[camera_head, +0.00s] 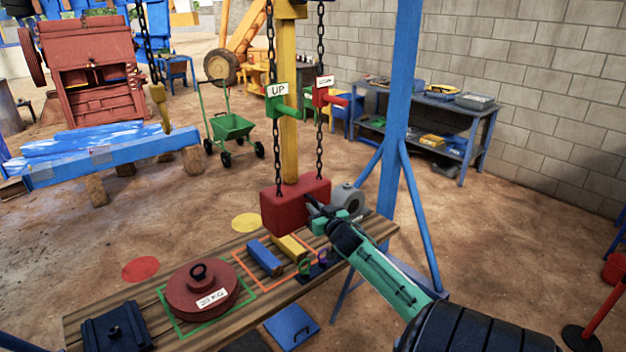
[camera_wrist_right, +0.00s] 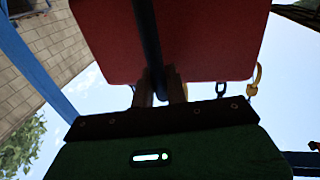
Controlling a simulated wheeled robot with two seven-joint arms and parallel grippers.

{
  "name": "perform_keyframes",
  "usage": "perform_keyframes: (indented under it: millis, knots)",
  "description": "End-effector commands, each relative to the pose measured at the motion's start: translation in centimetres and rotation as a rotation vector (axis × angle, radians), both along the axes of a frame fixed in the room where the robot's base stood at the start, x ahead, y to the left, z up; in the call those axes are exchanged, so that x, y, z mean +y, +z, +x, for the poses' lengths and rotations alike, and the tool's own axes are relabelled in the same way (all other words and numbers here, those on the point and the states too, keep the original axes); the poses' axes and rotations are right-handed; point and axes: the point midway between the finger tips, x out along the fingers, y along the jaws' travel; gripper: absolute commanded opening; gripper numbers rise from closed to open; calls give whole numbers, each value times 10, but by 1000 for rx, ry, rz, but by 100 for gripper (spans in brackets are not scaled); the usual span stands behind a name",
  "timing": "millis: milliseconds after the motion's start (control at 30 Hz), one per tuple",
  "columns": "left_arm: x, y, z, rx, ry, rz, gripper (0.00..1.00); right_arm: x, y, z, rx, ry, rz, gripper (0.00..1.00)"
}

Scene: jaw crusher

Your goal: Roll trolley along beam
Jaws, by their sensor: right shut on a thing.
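A red block (camera_head: 295,205) hangs at the lower ends of two dark chains (camera_head: 271,120), in front of a yellow post (camera_head: 290,130). The trolley and beam cannot be made out; the chains run out of the top of the view. My right gripper (camera_head: 314,209) is at the right side of the red block. In the right wrist view, its fingers (camera_wrist_right: 160,88) are shut on a dark bar (camera_wrist_right: 148,35) that runs across the red block (camera_wrist_right: 200,35). The gripper hides part of the bar. My left gripper is not in view.
A wooden bench (camera_head: 155,308) below holds a red 20 KG weight (camera_head: 205,297), a blue bar (camera_head: 264,258) and a yellow bar (camera_head: 290,247). A blue post (camera_head: 401,100) with braces stands close right of my gripper. Green (camera_head: 285,108) and red (camera_head: 325,92) tags hang on the chains.

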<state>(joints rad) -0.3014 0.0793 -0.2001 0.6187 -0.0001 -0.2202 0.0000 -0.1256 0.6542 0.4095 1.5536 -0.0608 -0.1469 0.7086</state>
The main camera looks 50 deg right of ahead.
Motion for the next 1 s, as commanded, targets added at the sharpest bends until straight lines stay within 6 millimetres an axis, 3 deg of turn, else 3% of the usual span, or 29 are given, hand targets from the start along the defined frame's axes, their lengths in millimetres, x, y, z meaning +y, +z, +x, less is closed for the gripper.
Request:
perform_keyframes:
  millis: [167, 200, 267, 667, 1000]
  knots:
    - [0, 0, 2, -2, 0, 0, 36, -1, 0, 0, 1, -2, 0, 0]
    - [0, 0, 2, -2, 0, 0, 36, -1, 0, 0, 1, -2, 0, 22]
    - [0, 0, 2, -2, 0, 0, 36, -1, 0, 0, 1, -2, 0, 33]
    - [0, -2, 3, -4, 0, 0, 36, 2, -2, -5, 2, -1, 1, 33]
    - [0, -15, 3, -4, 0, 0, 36, 22, -4, -50, 3, -2, 0, 33]
